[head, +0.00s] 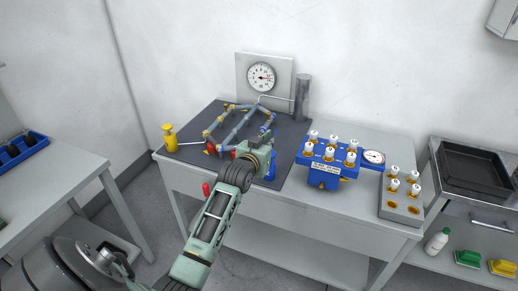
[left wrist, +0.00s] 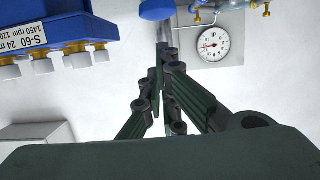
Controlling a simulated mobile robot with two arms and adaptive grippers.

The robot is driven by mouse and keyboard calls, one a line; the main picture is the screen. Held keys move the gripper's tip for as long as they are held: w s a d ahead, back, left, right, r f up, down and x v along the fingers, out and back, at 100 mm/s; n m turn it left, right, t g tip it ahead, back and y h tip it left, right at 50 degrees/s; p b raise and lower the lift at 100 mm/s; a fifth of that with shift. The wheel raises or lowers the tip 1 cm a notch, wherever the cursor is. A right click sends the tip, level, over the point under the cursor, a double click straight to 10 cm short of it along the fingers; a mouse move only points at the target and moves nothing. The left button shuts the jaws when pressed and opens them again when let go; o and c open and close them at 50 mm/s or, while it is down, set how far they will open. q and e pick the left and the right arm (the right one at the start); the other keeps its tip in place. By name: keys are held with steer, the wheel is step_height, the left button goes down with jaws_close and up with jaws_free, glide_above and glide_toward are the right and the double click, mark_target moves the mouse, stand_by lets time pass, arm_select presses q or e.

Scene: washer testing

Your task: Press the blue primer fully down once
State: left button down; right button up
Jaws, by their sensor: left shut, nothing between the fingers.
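In the left wrist view, a rounded blue part (left wrist: 157,10), which looks like the blue primer, is at the top edge, just beyond my fingertips; its outline is cut off. My left gripper (left wrist: 160,55) is shut with nothing between its fingers. I cannot tell whether it touches the blue part. In the head view, my left gripper (head: 258,145) is over the dark mat, at the right side of the pipe frame. Blue parts (head: 271,168) show just right of it, partly hidden behind it. My right gripper is not in view.
The blue-grey pipe frame (head: 234,131) lies left of my gripper on the dark mat (head: 290,162). A yellow bottle (head: 169,138) stands at the left edge. A gauge (head: 261,77) and grey cylinder (head: 303,98) stand behind.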

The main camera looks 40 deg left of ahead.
arm_select(q)
steer(key=b+v, duration=0.1)
steer(key=v, duration=0.6)
steer(key=shift+s, duration=0.45)
steer(key=shift+d+f, duration=0.1)
steer(key=shift+d, duration=0.05)
stand_by(1.0)
